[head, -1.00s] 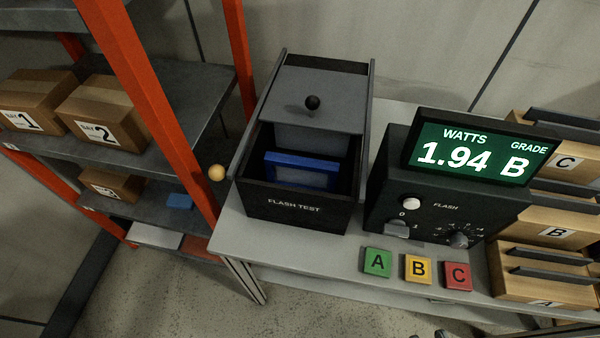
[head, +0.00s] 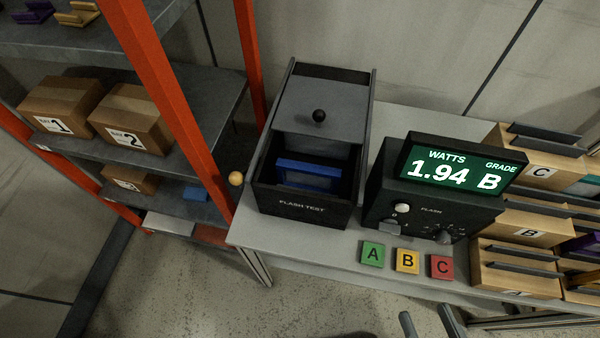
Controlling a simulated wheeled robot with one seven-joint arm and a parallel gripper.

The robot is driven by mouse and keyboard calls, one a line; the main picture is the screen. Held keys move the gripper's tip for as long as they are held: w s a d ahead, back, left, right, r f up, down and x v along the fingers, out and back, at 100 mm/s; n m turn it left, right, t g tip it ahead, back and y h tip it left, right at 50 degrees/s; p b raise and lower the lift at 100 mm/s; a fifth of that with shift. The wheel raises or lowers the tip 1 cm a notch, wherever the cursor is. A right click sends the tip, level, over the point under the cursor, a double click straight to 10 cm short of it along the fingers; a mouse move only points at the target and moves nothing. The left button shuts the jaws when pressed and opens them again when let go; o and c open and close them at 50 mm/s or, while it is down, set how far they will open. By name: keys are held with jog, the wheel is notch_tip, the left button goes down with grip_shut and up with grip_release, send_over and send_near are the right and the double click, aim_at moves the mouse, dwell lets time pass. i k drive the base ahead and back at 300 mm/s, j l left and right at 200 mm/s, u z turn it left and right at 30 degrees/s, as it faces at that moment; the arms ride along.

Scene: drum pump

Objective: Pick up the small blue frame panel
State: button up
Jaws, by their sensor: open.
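The box's grey sliding lid (head: 322,104) with a black knob is pushed back, so the front part is open above the panel. My gripper (head: 428,322) shows only as two dark fingertips at the bottom edge. They are apart with nothing visible between them, well below and right of the panel. The rest of my gripper is out of view.
A tester (head: 430,190) beside the box reads 1.94 watts, grade B. Tiles A, B and C (head: 407,261) lie in front. Wooden bins (head: 515,265) stand right.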

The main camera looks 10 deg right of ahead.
aim_at(308, 178)
jog(key=i+j+u, duration=0.1)
jog(key=i+u, duration=0.65)
jog(key=u, duration=0.15)
jog(key=i+l+u, duration=0.15)
jog(key=i+u, duration=0.2)
jog(key=u, duration=0.15)
jog(key=k+z, duration=0.1)
jog(key=i+u, duration=0.1)
